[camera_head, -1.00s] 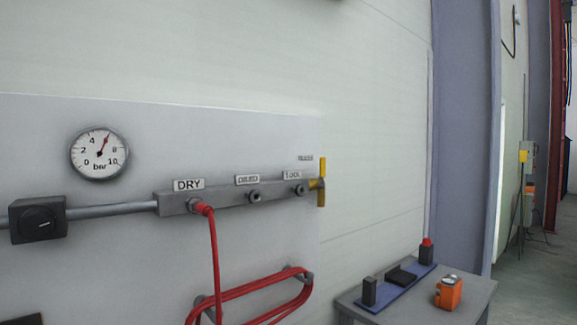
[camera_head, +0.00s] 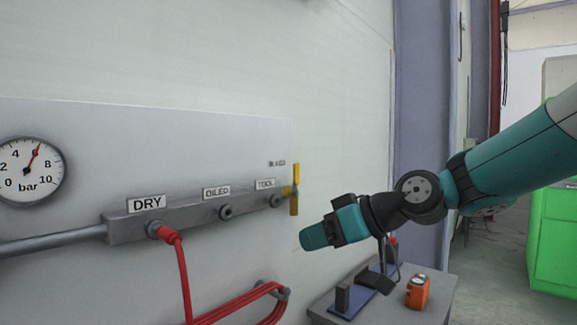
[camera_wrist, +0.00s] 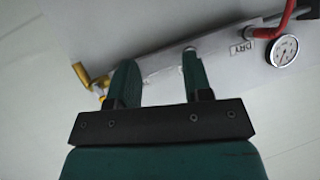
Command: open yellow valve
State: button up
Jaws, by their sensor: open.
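The yellow valve (camera_head: 295,190) sits at the right end of the grey manifold on the wall panel, its handle upright. In the wrist view the yellow valve (camera_wrist: 84,76) shows at the upper left, just left of the left finger. My gripper (camera_head: 306,240) is to the right of and below the valve in the head view, apart from it. In the wrist view my gripper (camera_wrist: 160,70) shows two teal fingers spread apart with nothing between them but the panel and manifold behind.
The manifold (camera_head: 185,218) has ports labelled DRY, OILED and TOOL. A red hose (camera_head: 182,275) hangs from DRY. A pressure gauge (camera_head: 28,170) is at left. A grey table (camera_head: 395,310) with an orange device (camera_head: 417,291) stands below my arm. A green cabinet (camera_head: 555,240) is at right.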

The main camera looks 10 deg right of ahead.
aim_at(298, 171)
jog(key=w+d+r+t+p, duration=0.1)
jog(key=w+d+r+t, duration=0.65)
jog(key=w+d, duration=0.35)
jog(key=shift+m+g+y, duration=0.3)
jog(key=shift+g+y, duration=0.1)
jog(key=shift+g, duration=0.05)
jog(key=p+x, duration=0.2)
jog(key=x, duration=0.2)
jog(key=p+x, duration=0.3)
jog(key=x, duration=0.2)
jog(key=r+p+x, duration=0.1)
jog(key=p+x, duration=0.2)
jog(key=x, duration=0.2)
jog(key=shift+w+d, duration=0.1)
jog(key=shift+w, duration=0.25)
jog(key=shift+w+a+f+p, duration=0.1)
jog(key=shift+w+a+p, duration=0.3)
jog(key=shift+w, duration=0.1)
jog(key=shift+d, duration=0.1)
grip_shut()
